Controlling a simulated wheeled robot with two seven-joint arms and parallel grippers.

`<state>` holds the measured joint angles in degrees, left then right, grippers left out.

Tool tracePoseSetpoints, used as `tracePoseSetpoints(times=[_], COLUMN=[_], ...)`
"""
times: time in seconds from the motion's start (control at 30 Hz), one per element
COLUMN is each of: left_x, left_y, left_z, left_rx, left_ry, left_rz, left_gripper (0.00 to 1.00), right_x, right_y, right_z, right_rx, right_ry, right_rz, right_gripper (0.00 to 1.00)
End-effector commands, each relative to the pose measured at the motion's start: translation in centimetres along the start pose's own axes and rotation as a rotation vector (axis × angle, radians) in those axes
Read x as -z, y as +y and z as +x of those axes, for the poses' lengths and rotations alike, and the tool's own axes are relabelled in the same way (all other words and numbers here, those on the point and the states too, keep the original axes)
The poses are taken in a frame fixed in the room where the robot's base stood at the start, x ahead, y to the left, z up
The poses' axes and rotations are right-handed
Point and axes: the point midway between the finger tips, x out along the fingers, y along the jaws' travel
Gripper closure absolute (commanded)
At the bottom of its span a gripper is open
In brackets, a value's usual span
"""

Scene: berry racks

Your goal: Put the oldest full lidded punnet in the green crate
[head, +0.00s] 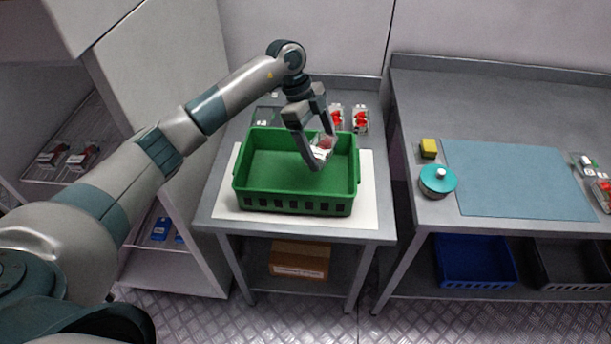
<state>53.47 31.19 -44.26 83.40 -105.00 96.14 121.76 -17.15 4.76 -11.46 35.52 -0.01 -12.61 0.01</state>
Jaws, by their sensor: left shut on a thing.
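The green crate (296,205) stands on a white mat (369,190) on the small metal table, and the floor I can see in it is bare. My left gripper (319,150) is shut on a clear lidded punnet (321,151) with red berries and a white label. It holds the punnet tilted, over the right part of the crate. I cannot tell whether the punnet touches the crate. Two more punnets, a left one (337,116) and a right one (361,119), stand behind the crate with red berries in them. My right gripper is not in view.
Another clear container (264,116) stands behind the crate at left. A rack with punnets (52,154) is at left.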

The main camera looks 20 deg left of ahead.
Motion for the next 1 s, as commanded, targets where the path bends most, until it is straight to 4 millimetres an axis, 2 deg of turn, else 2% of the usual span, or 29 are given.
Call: tracePoseSetpoints(times=[0.4,0.8,1.0], left_x=[-1.9,-2.2,-2.9], left_y=[0.0,0.0,0.1], left_z=[4.9,5.5,7.1], left_rx=[-0.002,-0.001,-0.003], left_ry=[0.001,0.0,0.001], left_rz=[0.0,0.0,-0.001], left_gripper=[0.45,0.45,0.45], right_x=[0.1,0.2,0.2], right_y=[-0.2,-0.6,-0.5], right_z=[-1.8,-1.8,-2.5], right_rx=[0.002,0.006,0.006], right_ry=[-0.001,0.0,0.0], right_rz=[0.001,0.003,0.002], right_gripper=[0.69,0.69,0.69])
